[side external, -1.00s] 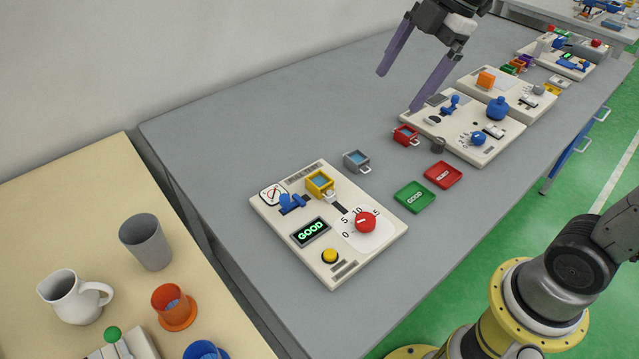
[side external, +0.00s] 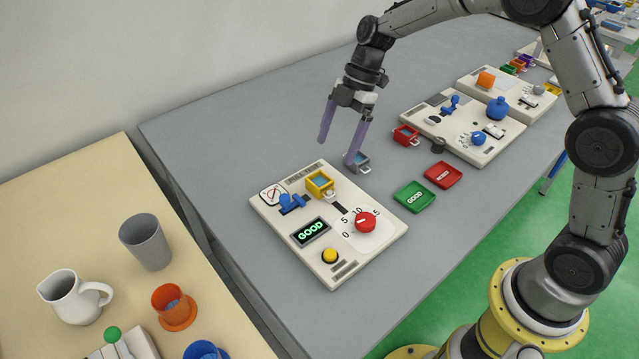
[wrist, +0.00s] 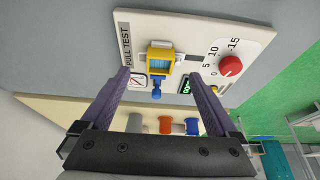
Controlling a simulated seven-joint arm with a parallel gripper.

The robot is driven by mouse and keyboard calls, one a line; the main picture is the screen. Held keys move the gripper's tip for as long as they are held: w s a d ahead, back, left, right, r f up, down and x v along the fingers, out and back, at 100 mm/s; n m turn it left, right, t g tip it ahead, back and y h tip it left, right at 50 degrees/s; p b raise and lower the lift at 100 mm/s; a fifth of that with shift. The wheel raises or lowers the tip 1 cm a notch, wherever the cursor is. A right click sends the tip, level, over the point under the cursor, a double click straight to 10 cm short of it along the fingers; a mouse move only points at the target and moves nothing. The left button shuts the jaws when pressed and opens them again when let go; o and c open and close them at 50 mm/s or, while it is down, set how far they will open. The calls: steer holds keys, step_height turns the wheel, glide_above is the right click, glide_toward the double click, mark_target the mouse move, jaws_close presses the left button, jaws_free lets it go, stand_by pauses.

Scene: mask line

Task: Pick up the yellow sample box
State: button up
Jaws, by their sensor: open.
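The yellow sample box (side external: 320,183) sits on the white test panel (side external: 268,222), near its back edge, beside a blue lever (side external: 292,201). It has an open top with a light blue inside and a pale handle at its front. In the wrist view the yellow box (wrist: 160,61) is beyond the fingertips, between their lines. My gripper (side external: 342,148) is open and empty, above the table behind the box and apart from it. In the wrist view its two purple fingers (wrist: 157,78) are spread wide.
A grey box (side external: 362,163) stands close behind my right finger. A red box (side external: 405,135), a green GOOD tray (side external: 414,196) and a red REJECT tray (side external: 443,174) lie to the right. The panel has a red knob (side external: 365,222) and a yellow button (side external: 330,256). Cups stand on the left table.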

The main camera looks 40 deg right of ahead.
mark_target(323, 177)
steer(key=shift+a+x, duration=0.2)
steer(key=shift+x, duration=1.65)
steer(key=shift+a+x, duration=0.15)
steer(key=shift+x, duration=1.7)
steer(key=shift+r, duration=0.2)
jaws_close()
steer(key=shift+r, duration=0.1)
